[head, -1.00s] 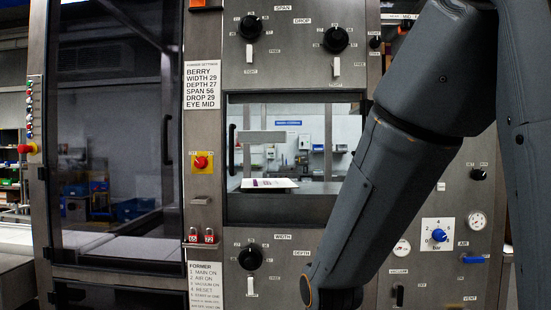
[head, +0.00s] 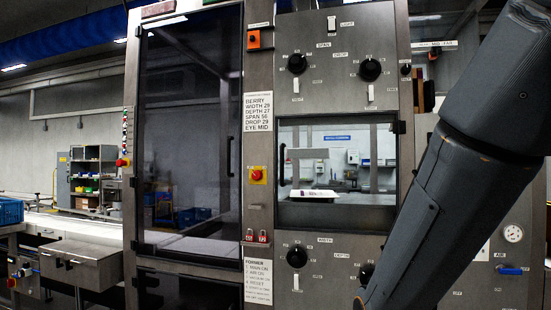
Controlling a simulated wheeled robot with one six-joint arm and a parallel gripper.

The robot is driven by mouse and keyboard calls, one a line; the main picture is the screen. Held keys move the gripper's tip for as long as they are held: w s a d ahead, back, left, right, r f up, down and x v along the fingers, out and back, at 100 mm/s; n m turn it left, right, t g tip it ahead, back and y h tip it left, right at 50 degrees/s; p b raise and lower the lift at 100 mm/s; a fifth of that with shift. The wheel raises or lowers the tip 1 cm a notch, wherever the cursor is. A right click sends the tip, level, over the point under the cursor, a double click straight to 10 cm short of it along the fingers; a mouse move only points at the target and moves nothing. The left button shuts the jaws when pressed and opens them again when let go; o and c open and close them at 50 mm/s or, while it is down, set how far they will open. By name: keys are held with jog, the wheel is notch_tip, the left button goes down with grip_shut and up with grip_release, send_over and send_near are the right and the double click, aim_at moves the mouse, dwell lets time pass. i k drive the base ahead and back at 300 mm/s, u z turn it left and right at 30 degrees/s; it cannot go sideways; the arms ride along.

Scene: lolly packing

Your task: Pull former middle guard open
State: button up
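The former (head: 258,220) is a tall steel machine facing me. Its middle guard (head: 345,168) is a small clear window in a dark frame between two rows of knobs, and it looks shut. A dark upright handle (head: 283,164) is at its left edge. A pale flat item (head: 314,194) with dark print shows behind the window. My arm crosses the right side of the view, in front of the panel's lower right corner. My gripper is below the picture, so its state and its distance from the handle are hidden.
A tall dark glazed door (head: 188,130) with its own handle is left of the window. A settings card (head: 258,112) and a red-on-yellow switch (head: 258,175) are between them. A conveyor (head: 75,228) and a steel box (head: 82,264) stand at the left.

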aim_at(394, 123)
jog(key=u, duration=0.5)
jog(key=i, duration=0.65)
jog(key=u, duration=0.3)
